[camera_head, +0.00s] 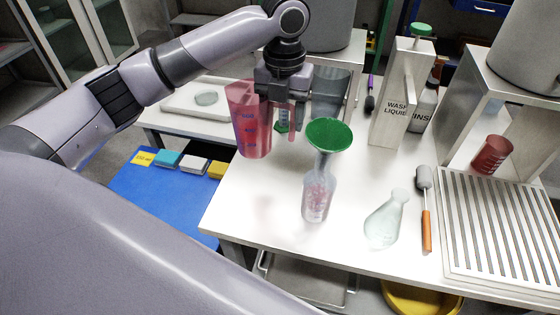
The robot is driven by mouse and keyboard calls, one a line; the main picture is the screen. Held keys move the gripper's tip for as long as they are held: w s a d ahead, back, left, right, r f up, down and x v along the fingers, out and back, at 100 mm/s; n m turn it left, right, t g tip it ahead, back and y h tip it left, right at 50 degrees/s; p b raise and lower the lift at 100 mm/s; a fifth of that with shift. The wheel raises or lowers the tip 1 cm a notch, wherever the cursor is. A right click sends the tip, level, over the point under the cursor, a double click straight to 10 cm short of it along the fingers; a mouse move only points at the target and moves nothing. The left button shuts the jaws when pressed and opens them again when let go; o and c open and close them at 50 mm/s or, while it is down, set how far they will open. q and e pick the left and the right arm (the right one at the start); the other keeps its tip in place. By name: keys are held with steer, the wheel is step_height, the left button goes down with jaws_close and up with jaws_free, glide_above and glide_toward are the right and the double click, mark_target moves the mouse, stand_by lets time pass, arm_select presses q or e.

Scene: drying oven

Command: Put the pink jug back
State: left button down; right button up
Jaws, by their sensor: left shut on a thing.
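The pink jug (250,125), a translucent measuring jug with blue marks, is held upright by my left gripper (284,98). The gripper points down and is shut on the jug's handle side. The jug hangs at the left edge of the white table (270,190), beside the clear bottle (318,203) that has a green funnel (328,135) in its neck. The bottle shows pinkish content. Whether the jug's base touches the table cannot be told. My right gripper is not in view.
A blue mat (165,210) with several coloured blocks lies lower left.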

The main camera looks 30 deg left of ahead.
arm_select(q)
step_height(320, 180, down, 12)
steer(key=shift+f+b, duration=0.2)
steer(key=shift+b, duration=0.2)
steer(key=shift+f, duration=0.1)
steer(key=shift+c, duration=1.7)
jaws_free()
steer(key=shift+f, duration=0.1)
step_height(320, 180, up, 12)
steer(key=shift+r+p, duration=0.2)
steer(key=shift+p, duration=0.2)
